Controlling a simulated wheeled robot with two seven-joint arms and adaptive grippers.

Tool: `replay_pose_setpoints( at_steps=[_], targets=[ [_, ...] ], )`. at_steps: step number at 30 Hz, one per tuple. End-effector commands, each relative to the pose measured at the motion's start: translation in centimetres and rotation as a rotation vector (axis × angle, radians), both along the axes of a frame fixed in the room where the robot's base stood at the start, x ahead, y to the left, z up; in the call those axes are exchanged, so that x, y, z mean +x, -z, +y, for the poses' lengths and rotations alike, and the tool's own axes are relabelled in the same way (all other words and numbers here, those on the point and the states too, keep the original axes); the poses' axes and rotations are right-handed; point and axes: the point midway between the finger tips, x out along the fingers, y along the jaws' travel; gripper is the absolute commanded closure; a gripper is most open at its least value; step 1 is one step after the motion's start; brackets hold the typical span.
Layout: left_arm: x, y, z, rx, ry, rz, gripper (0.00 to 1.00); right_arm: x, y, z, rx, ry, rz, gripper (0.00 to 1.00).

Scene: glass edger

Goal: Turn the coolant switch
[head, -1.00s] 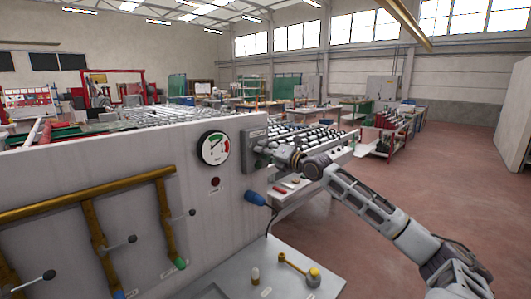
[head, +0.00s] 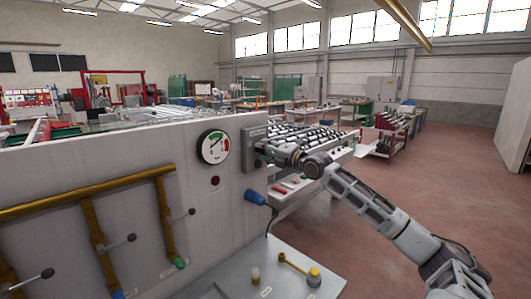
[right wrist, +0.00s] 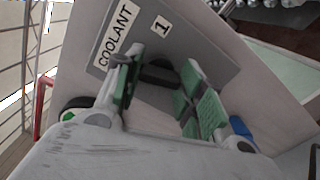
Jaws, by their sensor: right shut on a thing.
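The grey coolant switch box (head: 254,135) is fixed to the right end of the pale machine panel. In the right wrist view, its plate (right wrist: 182,45) carries the labels COOLANT and 1. The dark switch knob (right wrist: 158,73) shows between the green finger pads. My right gripper (head: 263,150) is at the box and covers most of the knob in the head view. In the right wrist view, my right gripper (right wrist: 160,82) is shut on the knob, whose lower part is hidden. My left gripper is not in view.
A round gauge (head: 214,147) and a dark red lamp (head: 215,181) sit left of the box. A blue plug (head: 255,198) is below it. Brass pipes with levers (head: 100,240) cross the panel. A grey shelf (head: 285,273) holds small items. Open floor lies at right.

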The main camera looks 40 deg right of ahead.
Motion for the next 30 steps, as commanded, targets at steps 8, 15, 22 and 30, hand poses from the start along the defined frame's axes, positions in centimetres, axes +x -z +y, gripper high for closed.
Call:
replay_pose_setpoints(
  at_steps=[8, 15, 22, 30],
  targets=[
    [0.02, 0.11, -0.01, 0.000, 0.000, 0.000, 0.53, 0.01, 0.13, -0.01, 0.219, 0.000, 0.020, 0.85],
    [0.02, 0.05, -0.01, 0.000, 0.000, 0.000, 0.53, 0.02, 0.12, 0.01, 0.415, 0.000, 0.037, 0.85],
    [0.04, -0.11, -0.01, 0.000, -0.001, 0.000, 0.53, 0.02, 0.15, 0.02, 0.612, 0.000, 0.054, 0.85],
    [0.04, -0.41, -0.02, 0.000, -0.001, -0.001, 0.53, 0.02, 0.20, 0.02, 0.828, 0.001, 0.074, 0.85]
  ],
)
